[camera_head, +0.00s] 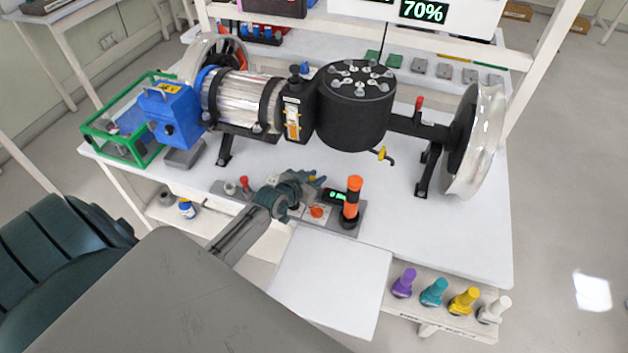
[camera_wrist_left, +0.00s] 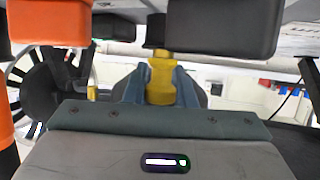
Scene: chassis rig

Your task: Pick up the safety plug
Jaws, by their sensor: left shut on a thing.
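My left gripper (camera_head: 312,178) reaches over the tool holder at the table's front edge. In the left wrist view its blue-grey fingers (camera_wrist_left: 162,88) are shut on a yellow piece (camera_wrist_left: 162,78), which may be the safety plug. The piece stands upright between the fingers. In the head view the gripper mostly hides it, and only a small yellow spot shows by the fingertips. I cannot tell whether it still touches the holder. My right gripper is in neither view.
An orange and black cylinder (camera_head: 352,203) stands upright close right of the gripper. The chassis rig with a black drum (camera_head: 355,110) and wheel (camera_head: 474,140) fills the table behind. Several coloured bottles stand at the front right. The white tabletop (camera_head: 440,225) is clear at right.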

